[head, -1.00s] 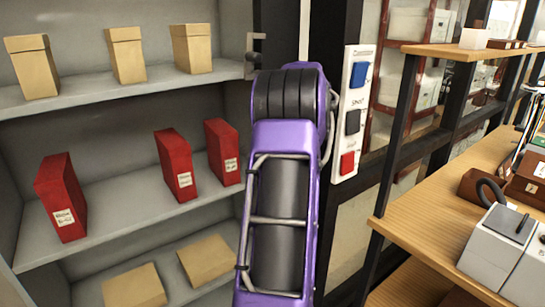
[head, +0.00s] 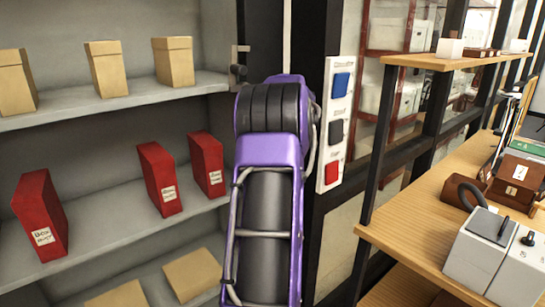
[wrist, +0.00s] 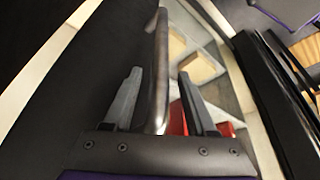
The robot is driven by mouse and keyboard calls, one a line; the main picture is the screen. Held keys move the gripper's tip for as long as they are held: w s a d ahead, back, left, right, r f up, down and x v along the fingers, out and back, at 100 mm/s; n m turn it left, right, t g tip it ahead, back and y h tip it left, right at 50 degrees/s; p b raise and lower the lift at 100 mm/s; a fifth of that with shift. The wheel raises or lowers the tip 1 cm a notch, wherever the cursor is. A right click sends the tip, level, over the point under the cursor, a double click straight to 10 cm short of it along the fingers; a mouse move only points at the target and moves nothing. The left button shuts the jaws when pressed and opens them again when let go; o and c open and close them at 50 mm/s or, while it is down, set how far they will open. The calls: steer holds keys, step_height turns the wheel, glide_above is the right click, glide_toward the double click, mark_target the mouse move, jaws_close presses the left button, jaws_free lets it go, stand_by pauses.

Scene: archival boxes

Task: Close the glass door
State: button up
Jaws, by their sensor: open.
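In the wrist view, my gripper (wrist: 160,74) is open, with one grey finger on each side of a dark metal bar handle (wrist: 158,45). The handle runs lengthwise between the fingers, and I cannot tell whether either finger touches it. Beside the handle is what looks like the glass door (wrist: 222,95), with tan and red boxes showing through or past it and a pale edge strip along it. In the head view my purple arm reaches towards the cabinet and hides my gripper. The door is not clearly visible there.
The open grey cabinet (head: 110,210) holds tan boxes (head: 107,68) above, red boxes (head: 160,178) in the middle and tan boxes below. A panel with blue, black and red switches (head: 335,125) is right of my arm. A wooden shelf unit (head: 420,200) stands at the right.

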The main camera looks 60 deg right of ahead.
steer(key=p+v, duration=0.1)
steer(key=v, duration=1.6)
steer(key=shift+r, duration=0.1)
